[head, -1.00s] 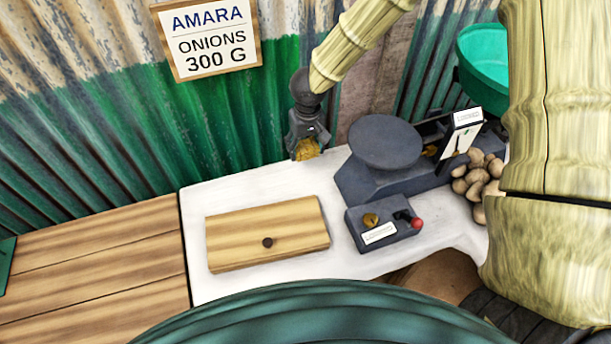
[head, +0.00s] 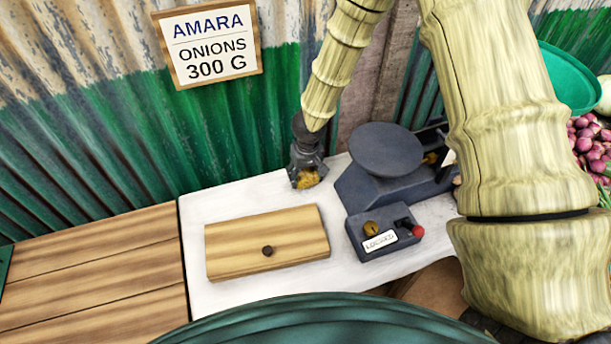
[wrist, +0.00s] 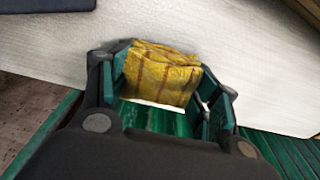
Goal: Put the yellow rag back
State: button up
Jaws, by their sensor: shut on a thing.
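The yellow rag (wrist: 160,75) shows in the wrist view between the two fingers of my gripper (wrist: 165,90). It is a folded yellow cloth with brown stripes. In the head view the rag (head: 307,180) hangs at the tip of my gripper (head: 307,172), at the back edge of the white counter top, close to the green corrugated wall. My gripper is shut on it. Whether the rag touches the counter cannot be told.
A wooden box (head: 240,248) with a dark knob lies on the white counter (head: 205,200). A grey scale (head: 388,150) and a small control box (head: 385,238) with a red knob stand right of my gripper. A sign (head: 210,45) hangs on the wall. Onions (head: 590,145) lie far right.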

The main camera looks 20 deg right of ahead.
aim_at(307, 177)
jog(key=shift+f, duration=0.35)
jog(key=o, duration=1)
jog(key=shift+c, duration=0.2)
jog(key=shift+r, duration=0.1)
jog(key=r, duration=0.7)
jog(key=s+r, duration=0.1)
jog(key=r, duration=0.2)
jog(key=shift+s+r+p, duration=0.1)
jog(key=shift+r+p, duration=0.2)
jog(key=shift+p, duration=0.05)
jog(key=shift+s+d+r, duration=0.1)
jog(key=shift+s+r, duration=0.05)
jog(key=shift+r, duration=0.6)
